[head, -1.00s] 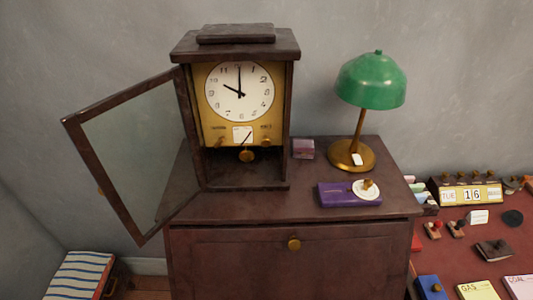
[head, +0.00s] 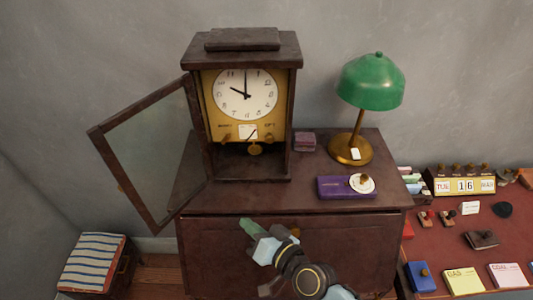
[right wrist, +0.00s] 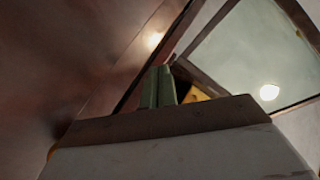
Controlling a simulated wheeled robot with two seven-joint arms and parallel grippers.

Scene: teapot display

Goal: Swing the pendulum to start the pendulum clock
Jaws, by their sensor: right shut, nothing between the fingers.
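The pendulum clock (head: 298,90) stands on the dark cabinet with its glass door (head: 150,150) swung open to the left. Its white dial (head: 246,95) reads about ten o'clock. The small brass pendulum bob (head: 255,149) hangs below the dial in the open case. My right gripper (head: 246,226) has its green fingertips closed and empty, in front of the cabinet and below the clock, apart from the pendulum. In the right wrist view its green fingers (right wrist: 158,88) are together, with the glass door (right wrist: 245,50) beyond at upper right. My left gripper is not in view.
A red table (head: 450,245) with a calendar and cards is at right. A striped stool (head: 93,260) is at lower left.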

